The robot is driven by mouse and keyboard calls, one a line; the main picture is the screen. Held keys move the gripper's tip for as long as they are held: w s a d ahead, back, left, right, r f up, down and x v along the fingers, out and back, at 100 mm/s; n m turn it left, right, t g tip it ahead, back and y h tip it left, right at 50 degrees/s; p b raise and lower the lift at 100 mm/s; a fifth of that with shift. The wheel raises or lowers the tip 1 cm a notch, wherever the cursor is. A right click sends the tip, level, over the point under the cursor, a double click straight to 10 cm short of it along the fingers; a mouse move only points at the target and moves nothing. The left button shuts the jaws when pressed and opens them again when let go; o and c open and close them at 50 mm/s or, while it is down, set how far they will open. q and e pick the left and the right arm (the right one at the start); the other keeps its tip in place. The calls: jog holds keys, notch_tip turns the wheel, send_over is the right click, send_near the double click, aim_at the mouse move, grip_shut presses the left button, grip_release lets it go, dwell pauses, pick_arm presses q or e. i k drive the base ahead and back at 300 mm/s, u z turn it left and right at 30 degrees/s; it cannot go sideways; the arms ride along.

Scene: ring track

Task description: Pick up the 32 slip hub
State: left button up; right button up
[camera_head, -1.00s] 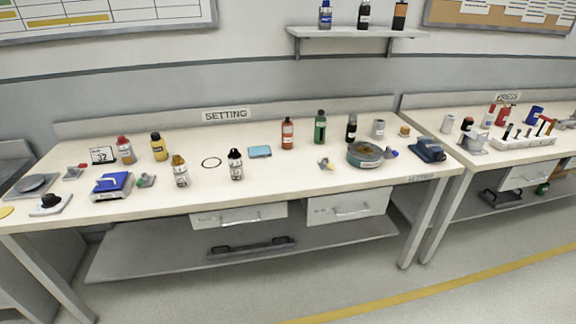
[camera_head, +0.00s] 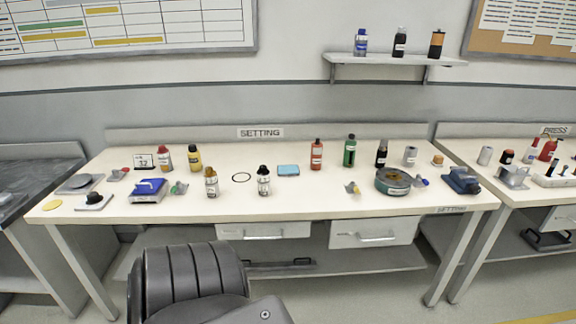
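The setting bench (camera_head: 300,207) carries several small parts, and I cannot tell for certain which is the 32 slip hub. A small card (camera_head: 145,162) with a number, perhaps 32, stands at the back left. Small coloured parts lie about: a grey and red one (camera_head: 118,174), a green one (camera_head: 179,188), a yellow and grey one (camera_head: 352,187) and a blue one (camera_head: 422,181). Their markings are too small to read. Neither of my grippers is in view.
A round grey-green device (camera_head: 392,182) and a blue device (camera_head: 461,181) stand at the bench's right. A blue scale-like box (camera_head: 148,191) is at left. Several bottles, such as a red one (camera_head: 317,155), stand along the bench. The press bench (camera_head: 520,187) is at right.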

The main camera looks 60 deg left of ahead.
aim_at(264, 186)
jog(key=i, duration=1.6)
jog(key=u, duration=2.15)
